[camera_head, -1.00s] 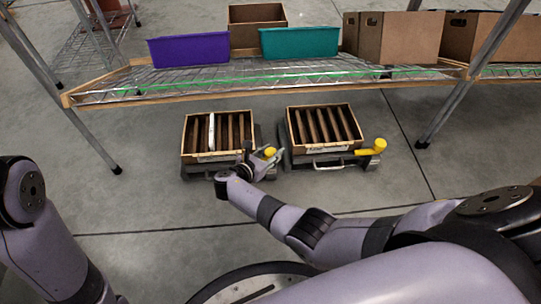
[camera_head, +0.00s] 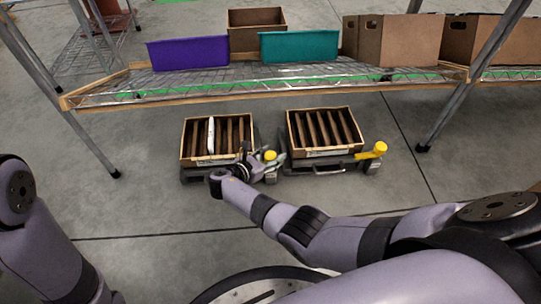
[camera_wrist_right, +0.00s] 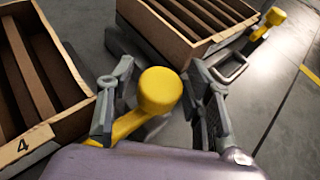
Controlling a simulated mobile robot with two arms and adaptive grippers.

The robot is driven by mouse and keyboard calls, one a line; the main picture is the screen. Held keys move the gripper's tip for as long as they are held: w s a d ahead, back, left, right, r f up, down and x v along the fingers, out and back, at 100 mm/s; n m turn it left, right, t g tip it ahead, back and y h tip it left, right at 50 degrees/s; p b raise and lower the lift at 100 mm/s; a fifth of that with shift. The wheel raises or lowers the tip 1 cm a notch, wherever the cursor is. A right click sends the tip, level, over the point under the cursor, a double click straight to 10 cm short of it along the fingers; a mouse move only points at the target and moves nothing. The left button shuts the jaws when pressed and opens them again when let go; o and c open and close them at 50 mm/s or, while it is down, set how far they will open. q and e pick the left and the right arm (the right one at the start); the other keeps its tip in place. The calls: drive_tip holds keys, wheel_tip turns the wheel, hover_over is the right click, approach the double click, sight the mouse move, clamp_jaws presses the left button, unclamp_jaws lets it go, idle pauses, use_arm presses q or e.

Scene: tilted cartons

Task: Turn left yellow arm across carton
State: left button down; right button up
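The left yellow arm (camera_head: 269,155) has a round knob and sits at the right side of the left carton (camera_head: 184,150). In the right wrist view its knob (camera_wrist_right: 160,90) is large, and its bar runs to the lower left, outside the carton edge. My right gripper (camera_wrist_right: 160,105) is open, one finger on each side of the knob; I cannot tell whether either touches it. In the head view the right gripper (camera_head: 264,170) partly covers the bar. My left arm shows at the left edge, but its gripper is out of view.
The right carton (camera_head: 289,130) stands beside it with its own yellow arm (camera_head: 376,151). Both are slatted, on dark bases. A wire shelf (camera_head: 200,85) with purple (camera_head: 188,52) and teal bins (camera_head: 299,45) hangs above. Grey floor in front is clear.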

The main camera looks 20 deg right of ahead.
drive_tip(key=shift+o, duration=0.4)
wheel_tip(320, 180, up, 10)
drive_tip(key=shift+f, duration=0.1)
idle(0.5)
